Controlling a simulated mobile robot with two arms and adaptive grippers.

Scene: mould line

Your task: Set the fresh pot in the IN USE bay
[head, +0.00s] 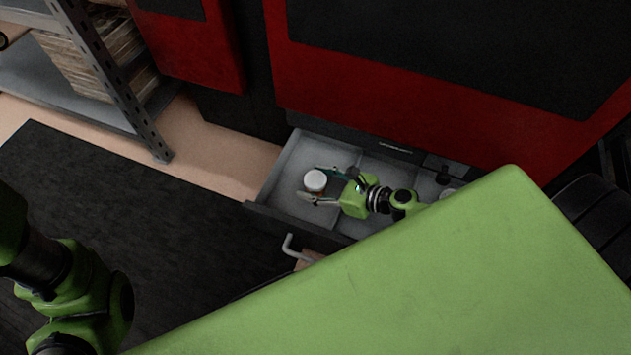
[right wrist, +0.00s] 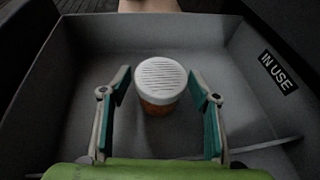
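A pot with a white ribbed lid and amber body (right wrist: 160,86) stands upright on the floor of a grey drawer bay. It also shows in the head view as a white-lidded pot (head: 315,180) in the drawer's left compartment. My right gripper (right wrist: 160,78) is open, its two teal-padded fingers on either side of the pot, with a gap on each side. An IN USE label (right wrist: 277,72) is on the bay's right wall in the right wrist view. My left gripper is out of view; only left arm links show at lower left.
The open drawer (head: 285,166) has partitions; a partly hidden white item (head: 447,193) sits in its right part. A red and black machine (head: 450,90) rises behind it. A metal shelf (head: 60,92) stands at upper left. A dark mat (head: 120,200) covers the floor.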

